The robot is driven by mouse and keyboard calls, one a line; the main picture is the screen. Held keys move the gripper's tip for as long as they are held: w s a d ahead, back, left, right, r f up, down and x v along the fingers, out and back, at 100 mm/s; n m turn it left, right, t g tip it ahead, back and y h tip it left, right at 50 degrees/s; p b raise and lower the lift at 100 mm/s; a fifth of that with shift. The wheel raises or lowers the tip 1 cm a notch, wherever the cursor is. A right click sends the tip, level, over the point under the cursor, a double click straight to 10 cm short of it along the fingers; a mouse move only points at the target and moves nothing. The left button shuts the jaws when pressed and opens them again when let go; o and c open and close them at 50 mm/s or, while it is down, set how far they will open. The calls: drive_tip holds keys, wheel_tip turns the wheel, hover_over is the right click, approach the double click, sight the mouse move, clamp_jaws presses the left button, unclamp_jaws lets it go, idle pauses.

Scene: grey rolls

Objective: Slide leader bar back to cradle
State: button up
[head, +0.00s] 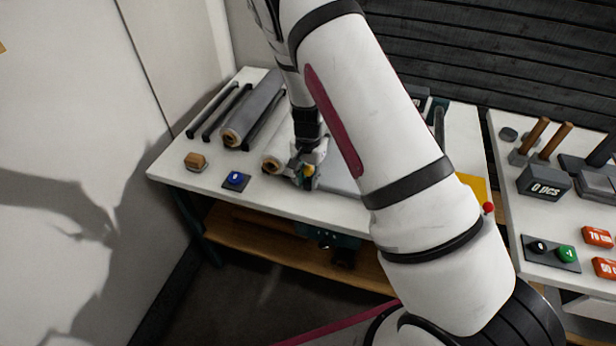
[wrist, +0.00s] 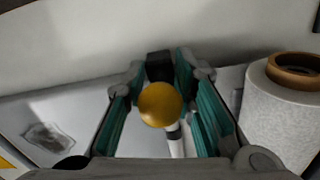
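In the wrist view a round yellow knob (wrist: 160,104) sits between the fingers of my gripper (wrist: 160,90). A pale rod with a dark band (wrist: 175,142) shows just below it. The teal fingers stand apart on either side, with narrow gaps to the knob; no firm contact shows. A black block (wrist: 159,66) lies beyond the knob. In the head view my gripper (head: 306,170) points down at the white table, beside a roll, with a little yellow between its fingers. I cannot make out the leader bar's full length or its cradle; my arm hides much of the table.
A grey roll (head: 254,105) and dark bars (head: 215,108) lie on the table's left. A pale roll (wrist: 285,110) stands close right of my gripper in the wrist view. A second table (head: 509,232) is right.

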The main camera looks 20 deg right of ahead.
clamp_jaws()
drive_tip(key=w+a+b, duration=0.1)
drive_tip(key=w+a, duration=0.1)
drive_tip(key=a, duration=0.1)
drive_tip(key=shift+w+f+b, duration=0.1)
drive_tip(key=shift+w+b, duration=0.05)
drive_tip(key=shift+b, duration=0.2)
drive_tip(key=shift+w+a, duration=0.2)
drive_tip(key=shift+a, duration=0.1)
drive_tip(key=shift+o, duration=1.9)
unclamp_jaws()
drive_tip(key=shift+a+r, duration=0.1)
drive_tip(key=shift+r, duration=0.1)
